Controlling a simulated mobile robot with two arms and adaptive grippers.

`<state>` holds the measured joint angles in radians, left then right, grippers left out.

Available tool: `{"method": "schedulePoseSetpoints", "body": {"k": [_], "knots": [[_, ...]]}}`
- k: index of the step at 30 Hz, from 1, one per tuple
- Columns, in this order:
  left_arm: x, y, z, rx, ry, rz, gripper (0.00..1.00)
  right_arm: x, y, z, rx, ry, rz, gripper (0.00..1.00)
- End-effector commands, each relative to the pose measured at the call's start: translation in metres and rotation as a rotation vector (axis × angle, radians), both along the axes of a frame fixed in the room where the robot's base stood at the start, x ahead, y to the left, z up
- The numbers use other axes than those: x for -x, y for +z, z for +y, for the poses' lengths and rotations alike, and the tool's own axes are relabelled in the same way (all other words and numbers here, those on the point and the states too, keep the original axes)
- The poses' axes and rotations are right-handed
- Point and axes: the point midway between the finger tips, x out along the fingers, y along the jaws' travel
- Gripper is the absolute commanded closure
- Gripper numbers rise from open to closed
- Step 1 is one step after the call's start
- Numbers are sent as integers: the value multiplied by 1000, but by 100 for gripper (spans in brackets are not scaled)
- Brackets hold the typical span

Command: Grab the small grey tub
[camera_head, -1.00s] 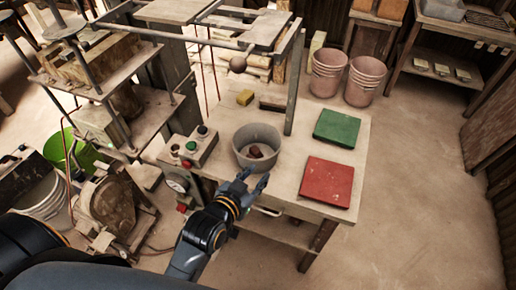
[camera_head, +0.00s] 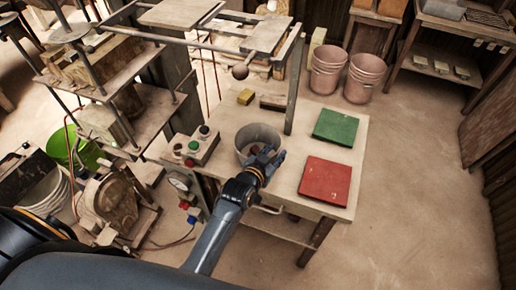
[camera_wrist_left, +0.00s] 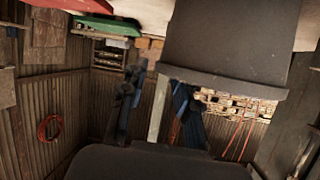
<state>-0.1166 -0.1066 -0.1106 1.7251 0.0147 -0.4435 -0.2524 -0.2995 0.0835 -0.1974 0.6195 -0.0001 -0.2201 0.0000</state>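The small grey tub (camera_head: 246,141) stands upright on the pale press table, with dark reddish lumps inside. My left gripper (camera_head: 268,158) is at its front right rim in the head view and covers part of it. In the left wrist view, which looks upside down, the tub (camera_wrist_left: 235,40) fills the upper right, rim downward. The fingers of my left gripper (camera_wrist_left: 157,100) are spread there. One finger is outside the tub wall with a gap, the other partly hidden behind the rim. My right gripper is not in view.
A green tile (camera_head: 336,127) and a red tile (camera_head: 325,181) lie right of the tub. A button box (camera_head: 198,147) is on its left, a yellow block (camera_head: 245,97) behind. A press post (camera_head: 294,90) rises behind it. Pink buckets (camera_head: 327,68) stand beyond the table.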

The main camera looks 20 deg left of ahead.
Motion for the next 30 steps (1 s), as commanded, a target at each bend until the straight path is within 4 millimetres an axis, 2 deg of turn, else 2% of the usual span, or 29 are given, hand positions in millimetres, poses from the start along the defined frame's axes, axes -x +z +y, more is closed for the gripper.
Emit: {"method": "schedulePoseSetpoints", "body": {"k": [4,12,17,30], "knots": [[-12,-5,-1,0,0,0,69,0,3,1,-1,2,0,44],[-13,-6,-1,0,1,0,69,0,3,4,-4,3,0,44],[-13,-6,-1,-1,1,0,100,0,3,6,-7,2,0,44],[-13,-7,-1,-2,0,1,100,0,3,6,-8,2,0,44]]}}
